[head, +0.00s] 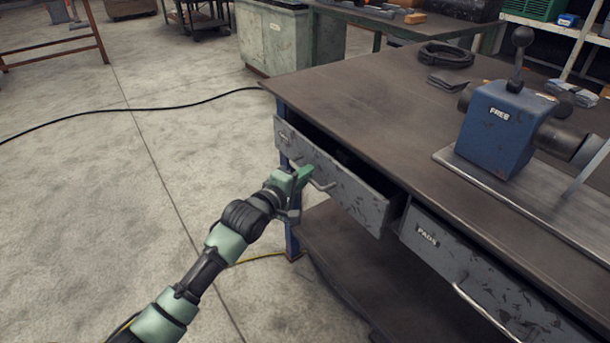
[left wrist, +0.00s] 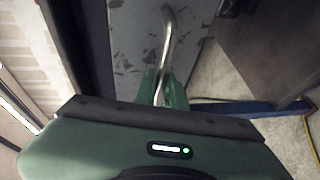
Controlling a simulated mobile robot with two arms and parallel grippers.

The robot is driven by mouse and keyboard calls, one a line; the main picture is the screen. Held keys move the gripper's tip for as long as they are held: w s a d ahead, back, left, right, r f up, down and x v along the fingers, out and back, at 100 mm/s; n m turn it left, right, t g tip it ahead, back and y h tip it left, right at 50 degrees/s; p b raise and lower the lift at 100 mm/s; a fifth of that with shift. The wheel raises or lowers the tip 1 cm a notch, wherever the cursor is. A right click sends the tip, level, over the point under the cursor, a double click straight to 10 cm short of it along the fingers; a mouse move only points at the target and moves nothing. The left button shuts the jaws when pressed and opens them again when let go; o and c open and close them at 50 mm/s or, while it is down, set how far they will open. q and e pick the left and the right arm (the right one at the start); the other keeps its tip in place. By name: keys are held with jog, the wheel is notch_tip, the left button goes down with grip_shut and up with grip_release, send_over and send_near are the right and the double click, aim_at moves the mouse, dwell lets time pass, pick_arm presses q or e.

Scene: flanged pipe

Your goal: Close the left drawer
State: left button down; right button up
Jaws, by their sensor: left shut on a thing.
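The left drawer (head: 345,185) is a worn grey metal drawer under the workbench top. It stands partly open, with a dark gap behind its front. My left gripper (head: 304,180) is at the drawer's handle (head: 322,184), shut on it. In the left wrist view the curved metal handle (left wrist: 168,40) runs down between the green fingers (left wrist: 162,90), and the scratched drawer front (left wrist: 135,45) lies just beyond. The inside of the drawer is mostly hidden. My right gripper is not in view.
The workbench top (head: 370,95) carries a blue machine (head: 502,128) and a coiled black hose (head: 446,55). A second drawer (head: 480,270) labelled PADS sits to the right, its front near flush. A lower shelf (head: 330,240) lies beneath.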

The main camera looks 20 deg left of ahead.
aim_at(319, 170)
pick_arm(q)
jog(key=w+d, duration=0.2)
jog(key=w, duration=0.1)
jog(key=shift+w+d, duration=0.2)
jog(key=shift+d, duration=0.15)
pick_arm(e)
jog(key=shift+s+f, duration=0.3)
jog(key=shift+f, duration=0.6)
pick_arm(q)
jog(key=c, duration=1.5)
grip_release()
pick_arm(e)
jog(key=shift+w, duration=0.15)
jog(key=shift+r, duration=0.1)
